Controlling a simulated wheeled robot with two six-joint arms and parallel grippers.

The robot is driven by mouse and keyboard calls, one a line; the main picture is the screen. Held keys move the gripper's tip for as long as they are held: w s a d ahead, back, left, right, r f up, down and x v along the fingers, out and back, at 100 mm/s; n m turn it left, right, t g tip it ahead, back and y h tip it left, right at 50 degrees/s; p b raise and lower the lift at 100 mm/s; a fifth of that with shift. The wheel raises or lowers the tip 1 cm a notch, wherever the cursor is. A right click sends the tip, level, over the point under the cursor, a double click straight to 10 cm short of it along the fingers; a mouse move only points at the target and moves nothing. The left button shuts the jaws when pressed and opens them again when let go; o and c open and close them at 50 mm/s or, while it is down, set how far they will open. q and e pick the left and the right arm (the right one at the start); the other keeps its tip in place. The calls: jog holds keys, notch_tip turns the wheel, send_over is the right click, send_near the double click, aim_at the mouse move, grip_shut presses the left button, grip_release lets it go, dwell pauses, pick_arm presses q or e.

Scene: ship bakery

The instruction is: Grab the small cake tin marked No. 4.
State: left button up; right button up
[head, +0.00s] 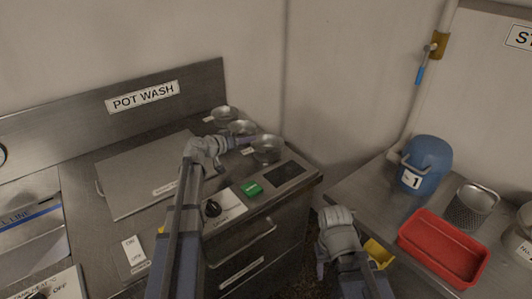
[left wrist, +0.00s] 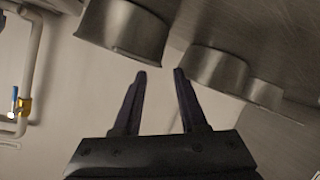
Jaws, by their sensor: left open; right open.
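Three small round metal tins stand in a row along the back right of the left counter: a far tin (head: 223,112), a middle tin (head: 241,127) and a near tin (head: 268,151). Small tags show by them, but I cannot read a No. 4. My left gripper (head: 252,140) is at the middle and near tins, its fingers partly hard to make out. In the left wrist view the left gripper (left wrist: 160,72) is open and empty, with a large-looking tin (left wrist: 122,30) and two others beyond its tips. My right gripper (head: 322,258) is low between the counters, mostly hidden by its wrist.
The left counter has a flat metal lid (head: 145,180), a green button (head: 252,189) and a black knob (head: 212,208). The right bench holds a blue container marked 1 (head: 428,163), a red tray (head: 410,243) and a perforated metal cylinder (head: 472,208). A wall stands close behind the tins.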

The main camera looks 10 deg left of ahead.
pick_arm(q)
jog(key=x, duration=0.3)
jog(key=shift+w+f+b, duration=0.2)
jog(key=shift+b, duration=0.2)
jog(key=shift+r, duration=0.1)
grip_shut()
dwell(0.9)
